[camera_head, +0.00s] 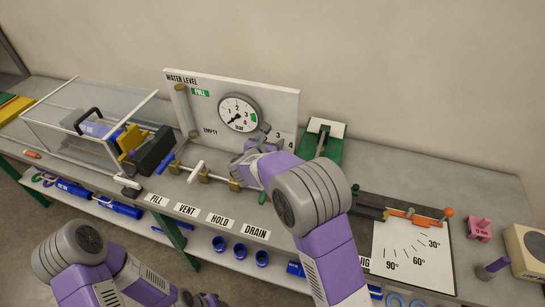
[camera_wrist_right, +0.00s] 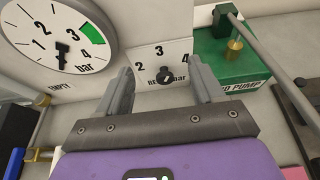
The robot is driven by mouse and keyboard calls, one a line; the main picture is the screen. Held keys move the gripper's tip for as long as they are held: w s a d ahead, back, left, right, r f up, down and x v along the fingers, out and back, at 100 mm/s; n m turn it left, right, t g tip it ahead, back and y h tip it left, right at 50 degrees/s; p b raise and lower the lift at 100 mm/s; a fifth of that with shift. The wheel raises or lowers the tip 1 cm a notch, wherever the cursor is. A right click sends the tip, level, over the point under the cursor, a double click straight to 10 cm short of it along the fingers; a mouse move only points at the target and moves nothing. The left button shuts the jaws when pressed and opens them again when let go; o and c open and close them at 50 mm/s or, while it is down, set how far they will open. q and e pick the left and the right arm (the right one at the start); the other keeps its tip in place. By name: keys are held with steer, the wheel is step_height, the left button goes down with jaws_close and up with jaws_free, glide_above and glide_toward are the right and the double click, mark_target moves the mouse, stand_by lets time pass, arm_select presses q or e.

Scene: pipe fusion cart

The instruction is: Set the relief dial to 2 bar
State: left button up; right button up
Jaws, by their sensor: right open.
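The relief dial (camera_wrist_right: 166,76) is a small black knob on a white panel in the right wrist view, with 2, 3 and 4 printed around it and "bar" below. Its exact setting is too small to tell. My right gripper (camera_wrist_right: 161,82) is open, with one finger to each side of the dial in that view and no visible contact. In the head view my right gripper (camera_head: 252,148) is at the board's lower right and mostly hides the dial. My left arm shows at the bottom left; its gripper (camera_head: 205,299) is cut off by the frame edge.
A round pressure gauge (camera_head: 239,112) is left of the dial on the white board (camera_head: 213,87). A green pump (camera_head: 326,148) stands just right of it. Valve handles (camera_head: 196,172) line the board's front. A clear-walled box (camera_head: 60,115) is at left.

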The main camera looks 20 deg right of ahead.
step_height(320, 180, down, 10)
steer(key=b, duration=0.8)
arm_select(q)
step_height(320, 180, down, 10)
steer(key=w, duration=0.1)
steer(key=shift+r, duration=0.2)
arm_select(e)
steer(key=x, duration=0.8)
steer(key=shift+w, duration=0.35)
steer(key=shift+a+r, duration=0.1)
steer(key=shift+a, duration=0.05)
steer(key=shift+c, duration=0.3)
steer(key=c, duration=1)
